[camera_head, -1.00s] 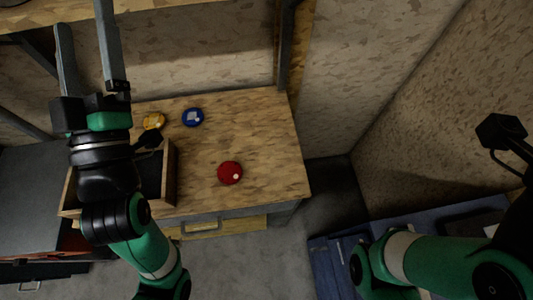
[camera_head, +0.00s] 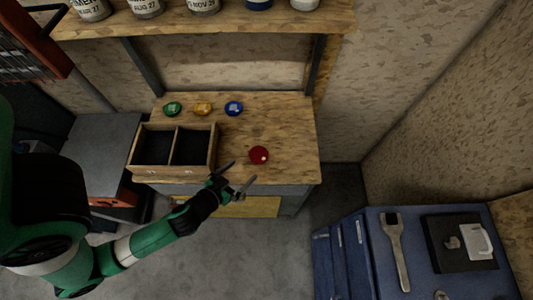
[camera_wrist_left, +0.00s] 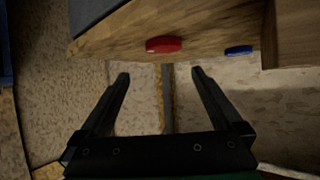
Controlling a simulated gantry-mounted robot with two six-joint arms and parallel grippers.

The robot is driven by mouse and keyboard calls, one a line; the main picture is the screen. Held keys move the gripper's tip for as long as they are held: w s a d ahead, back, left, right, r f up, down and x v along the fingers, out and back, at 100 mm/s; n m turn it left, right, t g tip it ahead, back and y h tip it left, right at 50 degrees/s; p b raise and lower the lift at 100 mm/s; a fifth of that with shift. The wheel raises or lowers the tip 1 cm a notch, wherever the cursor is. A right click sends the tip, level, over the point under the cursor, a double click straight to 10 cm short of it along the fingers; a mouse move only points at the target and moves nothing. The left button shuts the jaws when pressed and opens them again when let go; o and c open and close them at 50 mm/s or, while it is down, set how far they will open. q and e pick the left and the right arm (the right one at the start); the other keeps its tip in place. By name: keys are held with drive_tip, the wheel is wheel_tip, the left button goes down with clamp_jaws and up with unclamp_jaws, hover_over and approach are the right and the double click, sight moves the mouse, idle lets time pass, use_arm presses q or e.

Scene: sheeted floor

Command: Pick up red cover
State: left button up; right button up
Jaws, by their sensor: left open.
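The red cover (camera_head: 259,155) is a small round piece lying on the wooden workbench top (camera_head: 285,125), right of the middle. It also shows in the left wrist view (camera_wrist_left: 164,45), above the gap between the fingertips. My left gripper (camera_head: 244,172) is open and empty, just in front of the cover and to its lower left, near the bench's front edge. In the left wrist view its two fingers (camera_wrist_left: 160,75) are spread apart and do not touch the cover. My right gripper is out of view.
A two-compartment wooden box (camera_head: 216,150) stands left of the cover. Green (camera_head: 173,109), yellow (camera_head: 203,108) and blue (camera_head: 234,108) covers lie behind it. A shelf (camera_head: 225,22) with several cans is above the bench. A blue cabinet (camera_head: 365,240) with a wrench stands right.

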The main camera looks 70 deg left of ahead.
use_arm(q)
approach(259, 153)
drive_tip(key=shift+p+x, duration=0.45)
drive_tip(key=shift+x, duration=0.75)
drive_tip(key=shift+w+a+f, duration=0.15)
drive_tip(key=shift+w+f, duration=0.1)
drive_tip(key=shift+w, duration=0.25)
drive_tip(key=x, duration=0.4)
drive_tip(key=shift+w+a+f, duration=0.1)
drive_tip(key=shift+a+f, duration=0.05)
drive_tip(key=shift+f, duration=0.05)
drive_tip(key=c, duration=1.3)
drive_tip(key=shift+r, duration=0.15)
